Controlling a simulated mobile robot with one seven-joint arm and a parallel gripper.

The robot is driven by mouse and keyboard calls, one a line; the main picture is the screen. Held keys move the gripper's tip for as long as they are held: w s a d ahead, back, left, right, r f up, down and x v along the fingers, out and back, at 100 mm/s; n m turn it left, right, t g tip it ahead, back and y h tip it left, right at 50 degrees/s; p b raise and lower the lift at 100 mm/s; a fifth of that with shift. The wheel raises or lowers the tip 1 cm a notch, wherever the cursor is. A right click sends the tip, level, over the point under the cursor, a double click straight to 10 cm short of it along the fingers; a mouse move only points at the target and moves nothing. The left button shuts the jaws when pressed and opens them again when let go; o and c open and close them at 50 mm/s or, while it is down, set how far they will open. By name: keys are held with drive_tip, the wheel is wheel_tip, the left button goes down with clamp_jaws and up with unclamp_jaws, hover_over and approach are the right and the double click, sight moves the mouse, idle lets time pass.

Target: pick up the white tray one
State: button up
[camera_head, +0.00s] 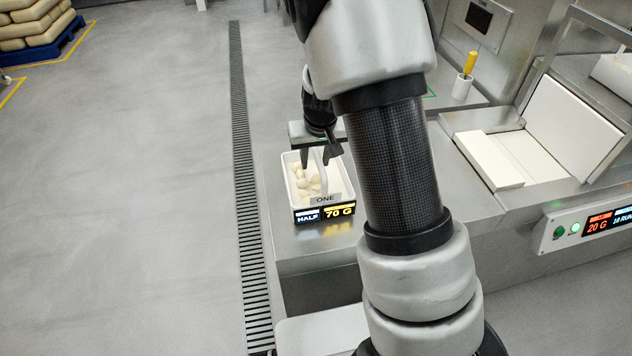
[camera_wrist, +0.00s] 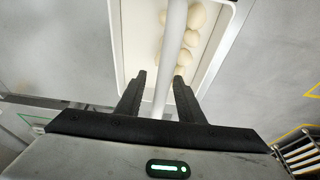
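The white tray (camera_head: 288,185) marked "ONE" stands on a steel counter, with "HALF" and "70 G" displays on its front. Several pale round pieces (camera_head: 303,184) lie in its left part. A white bar (camera_head: 321,176) runs across the tray's middle. My gripper (camera_head: 315,162) is over the tray with its fingers pointing down. In the wrist view, my gripper (camera_wrist: 160,77) is open, and the bar (camera_wrist: 170,58) passes between its fingers with gaps showing. The tray (camera_wrist: 136,40) fills the top of that view. I cannot tell how low the fingertips are relative to the bar.
The steel counter (camera_head: 310,245) has bare space in front of the tray. A white cup with a yellow-handled tool (camera_head: 462,87) stands at the back right. A machine with white panels (camera_head: 570,130) is at right. A floor drain (camera_head: 245,200) runs along the left.

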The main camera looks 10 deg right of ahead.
drive_tip(key=shift+w+f, duration=0.1)
drive_tip(key=shift+f, duration=0.2)
clamp_jaws()
drive_tip(key=shift+r, duration=0.1)
idle(1.1)
